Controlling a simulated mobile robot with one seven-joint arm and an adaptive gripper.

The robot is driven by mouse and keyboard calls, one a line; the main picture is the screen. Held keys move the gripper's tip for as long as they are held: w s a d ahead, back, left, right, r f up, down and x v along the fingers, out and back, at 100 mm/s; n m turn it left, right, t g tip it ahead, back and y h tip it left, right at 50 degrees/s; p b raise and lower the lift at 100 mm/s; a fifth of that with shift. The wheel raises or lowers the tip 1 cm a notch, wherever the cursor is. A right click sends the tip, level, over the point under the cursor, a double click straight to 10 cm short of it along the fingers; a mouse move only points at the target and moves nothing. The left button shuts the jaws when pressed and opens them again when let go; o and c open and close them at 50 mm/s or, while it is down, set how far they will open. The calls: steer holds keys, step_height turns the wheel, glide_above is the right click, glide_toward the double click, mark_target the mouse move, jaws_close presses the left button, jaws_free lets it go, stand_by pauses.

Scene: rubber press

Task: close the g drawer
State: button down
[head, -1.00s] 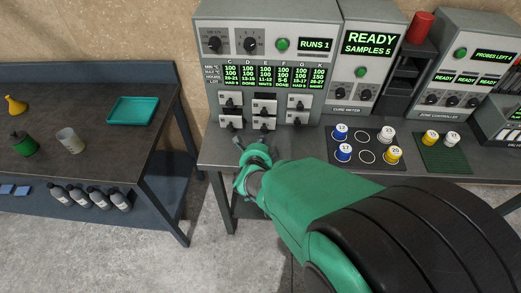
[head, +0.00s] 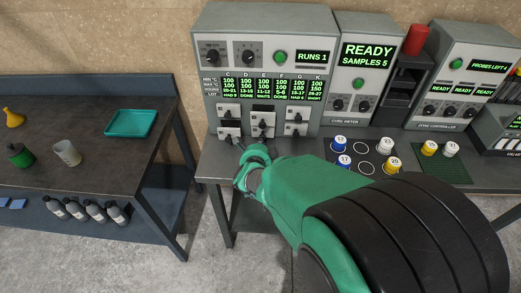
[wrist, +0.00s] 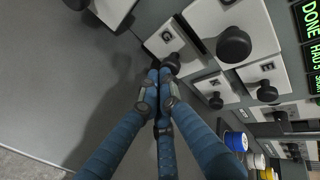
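The G drawer (wrist: 165,38) shows in the wrist view as a white front with a G label and a round black knob. It appears to be the lower left drawer front (head: 230,133) in the head view. How far it stands out is hard to tell. My gripper (wrist: 158,73) has its blue fingers drawn together, with the tips just beside the G knob. I see nothing held between them, and contact with the drawer is unclear. In the head view my gripper (head: 244,150) is in front of and just below the lower left drawer.
Other white drawers with black knobs, such as the K drawer (wrist: 213,88) and E drawer (wrist: 265,80), sit close by. A dark rack with coloured cups (head: 352,160) stands to the right on the bench. Bare bench top (wrist: 60,80) lies beside the drawers.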

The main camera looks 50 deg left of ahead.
steer(key=shift+w+a, duration=0.7)
steer(key=shift+w, duration=0.05)
steer(key=shift+w+a+r, duration=0.1)
steer(key=shift+s+d, duration=0.25)
steer(key=shift+s, duration=0.05)
steer(key=shift+s+d+f+b, duration=0.2)
steer(key=shift+s+d+b, duration=0.25)
steer(key=shift+s+d, duration=0.55)
steer(key=p+v, duration=0.2)
steer(key=v, duration=0.8)
steer(key=shift+s+d, duration=0.15)
steer(key=shift+s, duration=0.15)
